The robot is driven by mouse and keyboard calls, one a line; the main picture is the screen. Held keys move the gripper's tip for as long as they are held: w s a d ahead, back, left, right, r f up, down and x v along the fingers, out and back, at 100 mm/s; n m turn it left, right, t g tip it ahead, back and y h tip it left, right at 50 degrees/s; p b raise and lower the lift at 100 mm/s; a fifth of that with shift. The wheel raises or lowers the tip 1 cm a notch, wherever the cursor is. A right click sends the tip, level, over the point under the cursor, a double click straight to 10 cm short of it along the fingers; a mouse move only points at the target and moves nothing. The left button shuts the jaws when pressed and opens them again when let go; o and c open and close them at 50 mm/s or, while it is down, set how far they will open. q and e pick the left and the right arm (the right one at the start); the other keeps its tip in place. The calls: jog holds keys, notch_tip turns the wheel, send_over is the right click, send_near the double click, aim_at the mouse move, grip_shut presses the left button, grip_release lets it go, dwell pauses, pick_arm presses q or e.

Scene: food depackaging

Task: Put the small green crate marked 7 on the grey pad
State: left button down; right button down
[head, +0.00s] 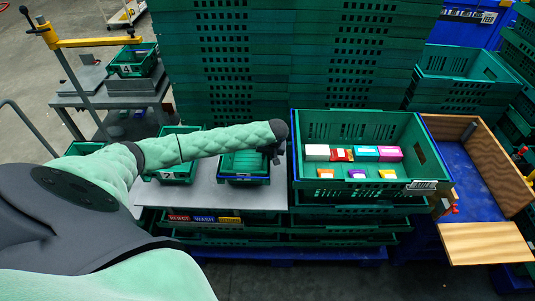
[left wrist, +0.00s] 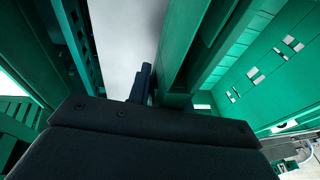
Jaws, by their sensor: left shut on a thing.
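A small green crate (head: 245,178) sits on a light grey surface (head: 207,192), left of the large crate; its front label is too small to read. My left gripper (head: 273,155) reaches over from the left and is shut on this crate's right side. In the left wrist view the dark finger (left wrist: 146,85) is against a green crate wall (left wrist: 183,50). Another small green crate (head: 175,178), its label unclear, stands to the left. My right gripper is out of view.
A small crate marked 4 (head: 128,71) stands on the side table beside the pad. A large green crate (head: 310,187) with several food boxes is right of my gripper. Tall green crate stacks (head: 230,60) rise behind. A wooden-sided blue tray (head: 485,243) is far right.

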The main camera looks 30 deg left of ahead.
pick_arm(q)
jog(key=shift+f, duration=0.1)
jog(key=c, duration=1.3)
grip_release()
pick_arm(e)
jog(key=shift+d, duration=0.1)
pick_arm(q)
jog(key=shift+d+r, duration=0.1)
jog(key=shift+r, duration=0.2)
jog(key=b+v, duration=0.2)
jog(key=v, duration=0.2)
jog(key=b+v, duration=0.1)
jog(key=v, duration=0.6)
jog(key=shift+r+b, duration=0.25)
jog(key=shift+b, duration=0.1)
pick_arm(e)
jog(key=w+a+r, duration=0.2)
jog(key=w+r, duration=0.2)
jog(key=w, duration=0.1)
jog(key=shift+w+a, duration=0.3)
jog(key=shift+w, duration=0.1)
pick_arm(q)
jog(key=shift+s+f, duration=0.1)
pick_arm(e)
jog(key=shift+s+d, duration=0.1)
